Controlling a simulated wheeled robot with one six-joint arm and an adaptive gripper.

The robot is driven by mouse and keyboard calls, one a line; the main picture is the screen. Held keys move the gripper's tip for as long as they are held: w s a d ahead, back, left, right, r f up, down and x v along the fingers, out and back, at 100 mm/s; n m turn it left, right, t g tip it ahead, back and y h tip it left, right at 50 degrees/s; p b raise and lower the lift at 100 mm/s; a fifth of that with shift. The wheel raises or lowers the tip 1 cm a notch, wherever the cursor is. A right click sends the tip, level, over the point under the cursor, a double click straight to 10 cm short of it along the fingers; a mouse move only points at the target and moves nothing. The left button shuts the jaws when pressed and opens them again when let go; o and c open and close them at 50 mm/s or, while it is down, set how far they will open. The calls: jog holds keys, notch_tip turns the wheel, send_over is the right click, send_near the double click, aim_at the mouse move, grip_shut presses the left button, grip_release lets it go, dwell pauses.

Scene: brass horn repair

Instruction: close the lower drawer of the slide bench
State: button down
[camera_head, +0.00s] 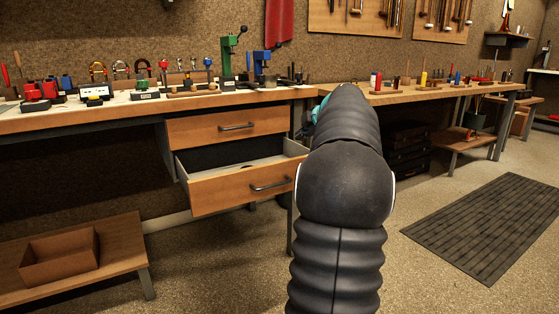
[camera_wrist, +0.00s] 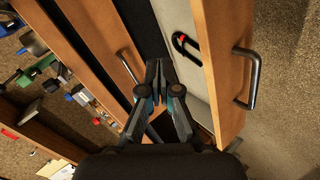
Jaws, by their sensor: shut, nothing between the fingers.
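The lower drawer (camera_head: 225,190) of the slide bench stands pulled out, with its wooden front, dark bar handle (camera_head: 270,185) and pale inside showing. The upper drawer (camera_head: 200,126) above it looks shut. In the wrist view, my gripper (camera_wrist: 158,72) is shut and empty, with its fingertips together. In that picture the tips lie between the upper drawer's front (camera_wrist: 95,45) and the lower drawer's front (camera_wrist: 222,55). I cannot tell whether they touch anything. In the head view, my arm hides most of the gripper.
A red and black item (camera_wrist: 186,46) lies inside the lower drawer. Tools and small parts crowd the bench top (camera_head: 140,108). A low wooden shelf with an open box (camera_head: 60,262) stands at lower left. A dark floor mat (camera_head: 490,225) lies on open floor to the right.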

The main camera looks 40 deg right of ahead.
jog(key=s+n+g+y, duration=0.1)
jog(key=s+g+y, duration=0.15)
jog(key=s, duration=0.25)
jog(key=n+g+y+b, duration=0.1)
jog(key=y, duration=0.2)
send_near(271, 173)
jog(key=f, duration=0.2)
jog(key=w+a+f, duration=0.1)
jog(key=shift+w+a+f, duration=0.2)
jog(key=shift+f, duration=0.15)
jog(key=shift+w+d, duration=0.15)
jog(key=shift+w, duration=0.6)
